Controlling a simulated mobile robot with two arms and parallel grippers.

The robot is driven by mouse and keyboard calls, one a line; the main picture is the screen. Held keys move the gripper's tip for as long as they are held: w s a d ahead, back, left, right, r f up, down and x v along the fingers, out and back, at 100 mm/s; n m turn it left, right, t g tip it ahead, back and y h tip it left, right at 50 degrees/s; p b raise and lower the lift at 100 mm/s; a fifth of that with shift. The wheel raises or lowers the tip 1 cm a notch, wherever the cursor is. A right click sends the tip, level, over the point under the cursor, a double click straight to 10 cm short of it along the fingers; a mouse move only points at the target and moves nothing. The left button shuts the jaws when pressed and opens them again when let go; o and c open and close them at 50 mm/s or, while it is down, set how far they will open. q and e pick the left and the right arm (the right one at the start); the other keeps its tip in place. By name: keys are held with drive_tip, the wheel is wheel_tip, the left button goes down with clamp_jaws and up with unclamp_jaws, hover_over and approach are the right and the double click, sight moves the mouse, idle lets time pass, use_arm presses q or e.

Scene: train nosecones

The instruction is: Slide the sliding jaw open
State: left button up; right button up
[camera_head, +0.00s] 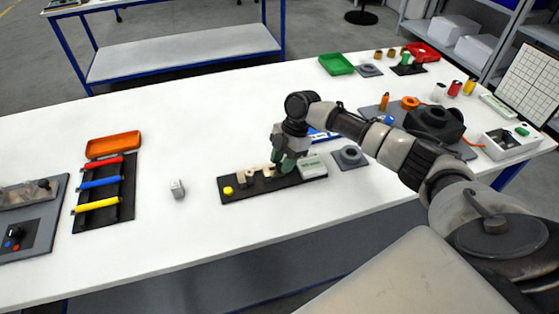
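A dark base plate (262,191) lies on the white table near the middle of the view. On it are a yellow round button (228,190) at the left end, pale tan jaw-like blocks (251,177) in the middle and a light box with a green label (313,168) at the right. I cannot tell which block is the sliding jaw. My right gripper (283,169) points down at the blocks, between them and the labelled box. Its fingertips are small and partly hide the plate, so I cannot see whether they are open or touch a block. My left gripper is out of view.
A small grey-white part (177,188) stands left of the plate. Further left is a black rack (104,215) with red, blue and yellow bars. A grey block with a ring (350,157) sits close on the right. The table's front strip is clear.

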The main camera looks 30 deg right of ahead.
drive_tip(key=shift+o, duration=1.1)
drive_tip(key=shift+r, duration=0.1)
drive_tip(key=b+v, duration=0.1)
drive_tip(key=v, duration=0.9)
drive_tip(key=shift+d+r+b, duration=0.2)
drive_tip(key=shift+d+b, duration=0.05)
drive_tip(key=shift+b, duration=0.1)
